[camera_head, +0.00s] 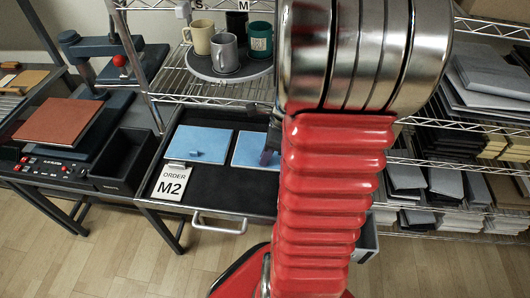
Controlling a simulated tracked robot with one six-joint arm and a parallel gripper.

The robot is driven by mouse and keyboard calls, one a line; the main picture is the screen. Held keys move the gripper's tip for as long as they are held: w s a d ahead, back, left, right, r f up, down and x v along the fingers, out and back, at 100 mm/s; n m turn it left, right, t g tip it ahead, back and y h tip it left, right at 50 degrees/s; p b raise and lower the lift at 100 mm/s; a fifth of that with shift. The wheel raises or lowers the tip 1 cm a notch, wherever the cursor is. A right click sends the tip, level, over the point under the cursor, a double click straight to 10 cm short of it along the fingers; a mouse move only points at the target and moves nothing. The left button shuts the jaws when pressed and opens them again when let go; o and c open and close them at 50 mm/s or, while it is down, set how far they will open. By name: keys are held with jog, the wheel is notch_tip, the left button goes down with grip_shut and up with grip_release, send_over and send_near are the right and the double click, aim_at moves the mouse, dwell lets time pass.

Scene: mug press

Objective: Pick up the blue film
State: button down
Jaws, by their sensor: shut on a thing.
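Two blue films lie flat and side by side in a dark, shallow drawer (222,192): a left blue film (205,140) with a small raised tab, and a right blue film (244,152), partly hidden by my red arm. My gripper (268,156) is mostly hidden behind the arm. It is down at the right blue film, shut on it, apparently at its tab. Whether this film is lifted at all cannot be told. A white card reading "ORDER M2" (168,184) stands at the drawer's front left.
Mugs (225,54) stand on a round grey tray on the wire shelf behind. At left are a press (98,50), a brown pad (60,121) and a black bin (124,160). Shelves of stacked sheets (490,75) fill the right. The drawer's front middle is clear.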

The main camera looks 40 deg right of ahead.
jog(key=shift+r, duration=0.1)
notch_tip(320, 180, up, 10)
dwell(0.6)
dwell(0.5)
jog(key=shift+r, duration=2.95)
jog(key=shift+s, duration=0.1)
